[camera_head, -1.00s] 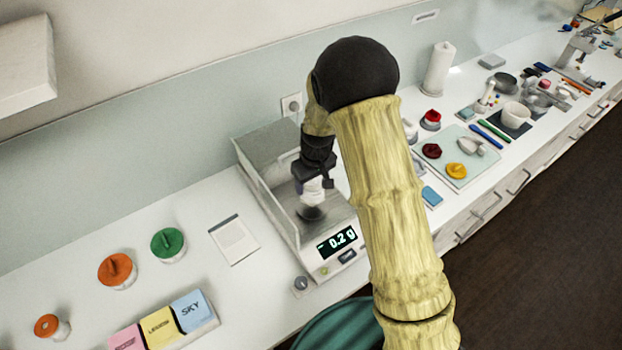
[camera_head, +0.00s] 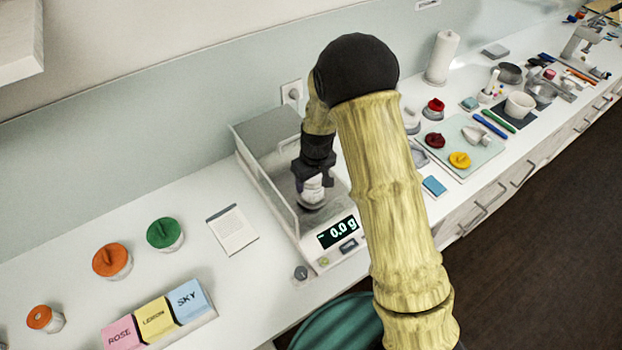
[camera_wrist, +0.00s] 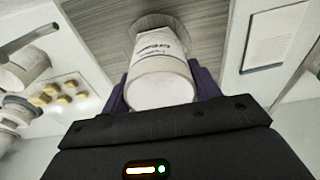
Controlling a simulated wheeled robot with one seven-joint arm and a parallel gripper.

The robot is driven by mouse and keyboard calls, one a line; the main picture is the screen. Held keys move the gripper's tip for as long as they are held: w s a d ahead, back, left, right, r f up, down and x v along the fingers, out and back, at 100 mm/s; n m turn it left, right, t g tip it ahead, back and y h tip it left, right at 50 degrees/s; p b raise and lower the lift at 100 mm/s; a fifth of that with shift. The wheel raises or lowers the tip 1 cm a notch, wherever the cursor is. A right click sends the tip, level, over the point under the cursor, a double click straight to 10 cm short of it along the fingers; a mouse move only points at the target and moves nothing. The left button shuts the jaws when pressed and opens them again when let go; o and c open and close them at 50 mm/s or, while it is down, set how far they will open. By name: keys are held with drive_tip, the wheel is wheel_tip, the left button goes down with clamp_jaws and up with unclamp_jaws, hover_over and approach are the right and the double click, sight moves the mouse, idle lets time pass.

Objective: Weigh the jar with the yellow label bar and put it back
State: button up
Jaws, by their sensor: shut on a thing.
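My gripper (camera_head: 312,180) is shut on a small white jar (camera_head: 312,193) inside the open-topped draft shield of the scale (camera_head: 318,242). The jar is upright, low over the round pan; I cannot tell whether it touches it. The display (camera_head: 338,232) reads 0.0 g. In the wrist view the white jar (camera_wrist: 162,78) sits between the dark purple fingers of my gripper (camera_wrist: 162,92). Dark print shows on its side, but no yellow bar is visible.
Right of my arm are a pale board (camera_head: 478,150) with coloured items and a paper roll (camera_head: 441,58).

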drive_tip(key=shift+d+f, duration=0.1)
drive_tip(key=shift+f, duration=0.15)
drive_tip(key=o, duration=1.1)
drive_tip(key=shift+c, duration=0.2)
drive_tip(key=shift+r, duration=0.1)
wheel_tip(320, 180, up, 17)
drive_tip(key=s+d+b, duration=0.1)
drive_tip(key=b, duration=0.3)
drive_tip(key=shift+s, duration=0.35)
drive_tip(key=shift+d, duration=0.1)
